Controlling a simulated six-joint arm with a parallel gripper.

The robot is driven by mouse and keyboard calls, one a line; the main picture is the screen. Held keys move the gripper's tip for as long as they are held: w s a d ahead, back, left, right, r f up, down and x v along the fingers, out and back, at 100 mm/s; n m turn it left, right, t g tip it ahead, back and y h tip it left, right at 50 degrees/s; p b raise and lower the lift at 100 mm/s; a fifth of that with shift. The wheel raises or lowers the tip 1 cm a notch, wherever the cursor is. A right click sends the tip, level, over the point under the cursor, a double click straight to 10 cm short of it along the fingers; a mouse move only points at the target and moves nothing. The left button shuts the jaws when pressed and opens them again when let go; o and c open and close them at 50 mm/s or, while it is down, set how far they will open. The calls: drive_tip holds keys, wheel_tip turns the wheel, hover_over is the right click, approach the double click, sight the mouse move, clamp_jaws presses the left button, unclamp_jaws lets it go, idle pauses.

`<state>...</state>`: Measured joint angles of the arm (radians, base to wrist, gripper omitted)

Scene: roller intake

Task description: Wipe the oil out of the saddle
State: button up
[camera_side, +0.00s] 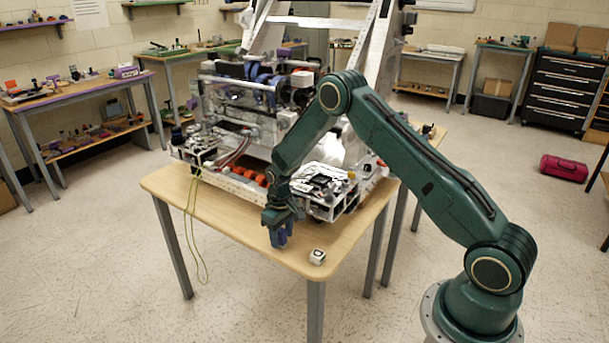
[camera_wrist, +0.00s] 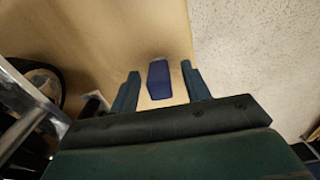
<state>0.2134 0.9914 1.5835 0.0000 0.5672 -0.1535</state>
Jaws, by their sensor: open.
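My gripper (camera_side: 280,232) points down over the front edge area of the wooden table (camera_side: 215,210), in front of the white machine. In the wrist view its two fingers (camera_wrist: 160,70) are apart, with a dark blue block-like piece (camera_wrist: 159,84) between them and a gap on each side. In the side view a blue piece (camera_side: 282,239) also shows at the fingertips; I cannot tell whether it is a wiping pad. The machine (camera_side: 245,125) has a low front frame with orange-red rollers (camera_side: 252,178). I cannot pick out the saddle or any oil.
A small white cube with a dark mark (camera_side: 317,257) lies on the table to the right of my gripper. A thin yellow-green cord (camera_side: 190,235) hangs off the table's left front. The machine's frame stands close behind my gripper. The table's left front is clear.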

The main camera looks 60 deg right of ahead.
sight(281, 230)
drive_tip(key=shift+f, duration=0.35)
clamp_jaws()
idle(0.3)
drive_tip(key=shift+r, duration=0.15)
wheel_tip(281, 230, up, 20)
idle(0.7)
idle(0.5)
